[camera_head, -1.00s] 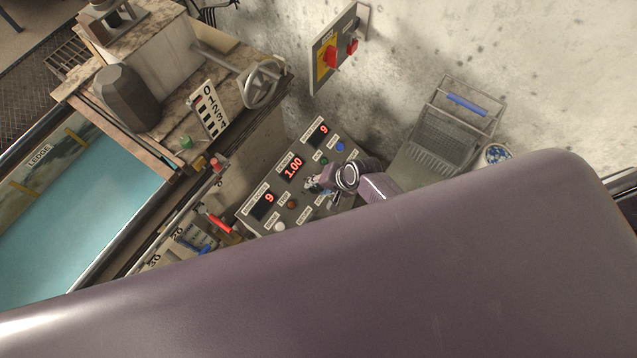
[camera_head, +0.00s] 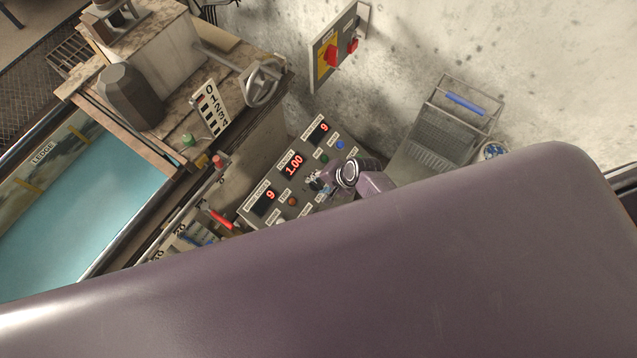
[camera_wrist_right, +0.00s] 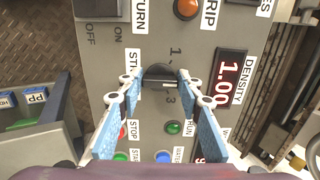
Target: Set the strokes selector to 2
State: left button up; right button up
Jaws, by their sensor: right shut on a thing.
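The strokes selector is a dark round knob (camera_wrist_right: 158,75) on the grey control panel (camera_wrist_right: 205,30), in the right wrist view. A printed 1 and 3 show beside it. A light mark on the knob points right, between those numbers; the printing there is hard to read. My right gripper (camera_wrist_right: 163,88) is shut on the knob, with one blue-padded finger on each side. In the head view my right gripper (camera_head: 316,182) is at the panel's middle and hides the knob. My left gripper is not in view.
Density display (camera_head: 291,164) reads 1.00; two other displays show 9. My purple arm covers the foreground.

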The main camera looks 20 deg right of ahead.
jog(key=o, duration=1.2)
jog(key=shift+c, duration=0.2)
jog(key=v, duration=1.2)
jog(key=s+d+f+n+g+h, duration=0.1)
jog(key=s+d+f+n, duration=0.15)
jog(key=s+f, duration=0.55)
jog(key=s+d+f+n+g+h, duration=0.1)
jog(key=s+d+f+n+h, duration=0.15)
jog(key=s+f, duration=0.65)
jog(key=s+f+n, duration=0.4)
jog(key=s+f, duration=0.1)
jog(key=s, duration=0.3)
jog(key=s+d+f+n+g, duration=0.1)
jog(key=s+f+n, duration=0.2)
jog(key=s+f, duration=0.2)
jog(key=s, duration=0.3)
jog(key=shift+d+n+b, duration=0.3)
jog(key=shift+n+b, duration=0.05)
jog(key=shift+n, duration=0.05)
